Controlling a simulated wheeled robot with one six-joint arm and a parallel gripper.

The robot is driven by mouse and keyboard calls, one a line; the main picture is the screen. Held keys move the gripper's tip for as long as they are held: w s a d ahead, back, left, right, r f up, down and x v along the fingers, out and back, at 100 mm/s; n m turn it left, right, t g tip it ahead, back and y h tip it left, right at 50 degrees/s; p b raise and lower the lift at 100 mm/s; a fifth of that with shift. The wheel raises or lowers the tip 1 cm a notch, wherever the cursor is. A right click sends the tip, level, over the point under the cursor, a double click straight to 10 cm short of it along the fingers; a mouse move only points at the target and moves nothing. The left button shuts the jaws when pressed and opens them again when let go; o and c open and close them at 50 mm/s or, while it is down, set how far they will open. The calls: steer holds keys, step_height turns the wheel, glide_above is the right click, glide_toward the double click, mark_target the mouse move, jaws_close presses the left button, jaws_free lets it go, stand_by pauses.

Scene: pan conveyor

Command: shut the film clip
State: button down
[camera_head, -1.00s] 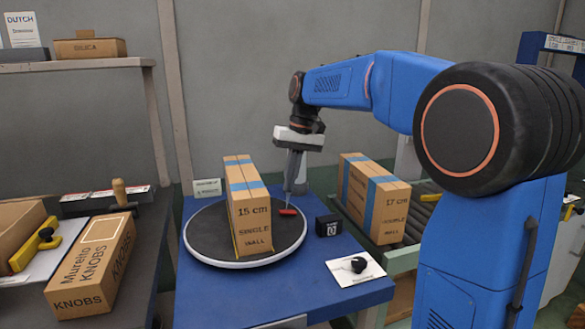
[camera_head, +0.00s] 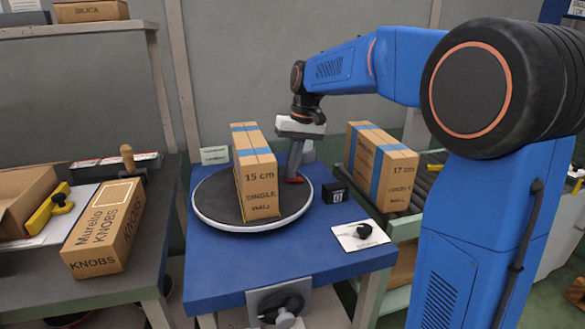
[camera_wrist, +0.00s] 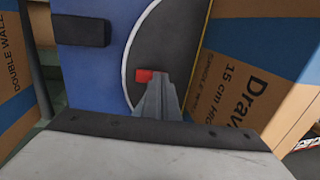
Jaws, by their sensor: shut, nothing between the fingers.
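A small red piece, which looks like the film clip, lies on the dark turntable (camera_head: 215,210), right of the 15 cm carton (camera_head: 257,180). In the wrist view the red piece (camera_wrist: 144,75) shows just beyond and left of my fingertips. My gripper (camera_head: 293,178) points down beside the carton, its fingers together and empty. The wrist view shows the closed fingers (camera_wrist: 160,80) at or very near the red piece. I cannot tell if they touch. The fingers cover part of the piece, and whether the clip is open or shut is too small to tell.
The carton stands close on one side of my fingers. A small black block (camera_head: 336,193) and a white card with a black knob (camera_head: 361,235) lie on the blue table (camera_head: 225,275). A 17 cm carton (camera_head: 382,170) stands on the conveyor at right. A KNOBS carton (camera_head: 104,230) is at left.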

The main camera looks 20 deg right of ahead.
steer(key=shift+a+f, duration=0.15)
steer(key=shift+a, duration=0.05)
steer(key=shift+d, duration=0.95)
step_height(320, 180, up, 14)
steer(key=d, duration=0.3)
stand_by(0.4)
steer(key=shift+a, duration=0.15)
